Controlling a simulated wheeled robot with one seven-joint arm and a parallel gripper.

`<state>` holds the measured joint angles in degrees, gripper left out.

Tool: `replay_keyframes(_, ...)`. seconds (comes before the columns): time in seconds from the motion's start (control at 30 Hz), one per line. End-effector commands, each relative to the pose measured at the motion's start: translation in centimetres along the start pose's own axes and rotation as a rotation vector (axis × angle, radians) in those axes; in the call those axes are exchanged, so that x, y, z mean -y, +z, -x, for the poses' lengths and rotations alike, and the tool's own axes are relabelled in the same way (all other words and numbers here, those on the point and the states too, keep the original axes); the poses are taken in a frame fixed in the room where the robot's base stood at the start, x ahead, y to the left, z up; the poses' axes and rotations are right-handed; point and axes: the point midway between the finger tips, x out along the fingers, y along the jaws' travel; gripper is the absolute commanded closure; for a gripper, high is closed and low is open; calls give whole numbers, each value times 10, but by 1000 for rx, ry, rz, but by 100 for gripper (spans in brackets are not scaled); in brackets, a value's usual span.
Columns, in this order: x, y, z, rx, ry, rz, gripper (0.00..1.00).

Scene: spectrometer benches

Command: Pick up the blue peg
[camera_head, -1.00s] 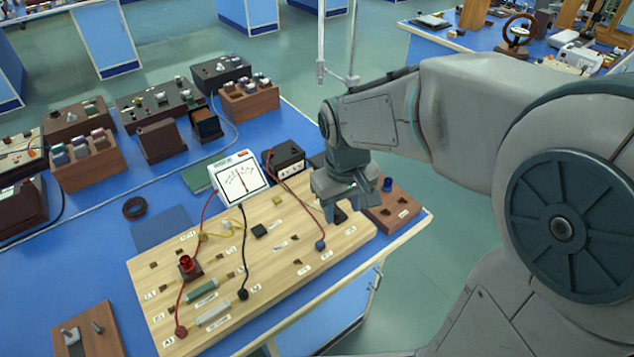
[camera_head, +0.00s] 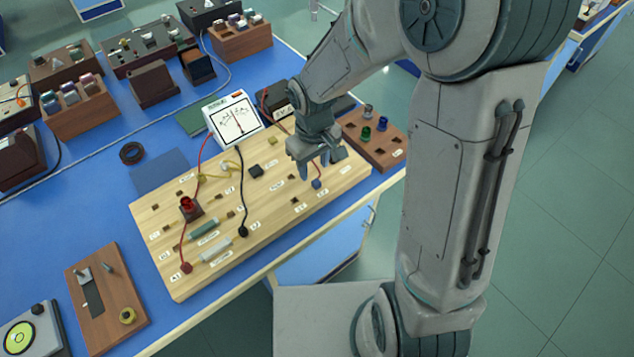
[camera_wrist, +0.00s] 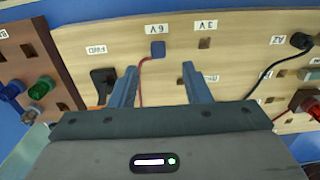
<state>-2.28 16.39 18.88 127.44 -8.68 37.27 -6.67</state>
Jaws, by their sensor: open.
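A blue peg (camera_head: 383,122) stands in a brown wooden block (camera_head: 398,146), beside a green peg (camera_head: 365,132) and a grey peg (camera_head: 368,110). In the wrist view the blue peg (camera_wrist: 12,90) is at the far left, outside the jaws. A blue plug (camera_head: 317,184) on a red wire sits at the 6 V mark of the pale wooden board (camera_head: 285,225). My gripper (camera_head: 319,162) is over the board's right part, left of the block, open and empty. In the wrist view the blue plug (camera_wrist: 158,48) lies beyond the gap between the fingertips (camera_wrist: 158,72).
A white meter (camera_head: 235,122) and a black box (camera_head: 277,97) stand behind the board. A red socket piece (camera_head: 188,207) and a black plug (camera_head: 243,231) are on the board with wires. Brown racks of weights (camera_head: 80,112) are further left.

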Motion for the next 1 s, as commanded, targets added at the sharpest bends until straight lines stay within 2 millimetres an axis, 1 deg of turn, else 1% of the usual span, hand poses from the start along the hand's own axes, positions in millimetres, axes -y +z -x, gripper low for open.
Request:
replay_keyframes(0.33, -2, 2, -43, 3, -1, 1, 56)
replay_keyframes(0.47, -2, 2, -49, 2, -1, 1, 56)
replay_keyframes(0.67, -2, 2, -49, 1, 0, 0, 56)
replay_keyframes(0.77, -2, 2, -48, 1, 0, 0, 81)
replay_keyframes(0.8, -2, 2, -48, 1, 0, 0, 93)
replay_keyframes(0.83, -2, 2, -48, 1, 0, 0, 100)
replay_keyframes(1.0, -2, 2, -48, 1, 0, 0, 100)
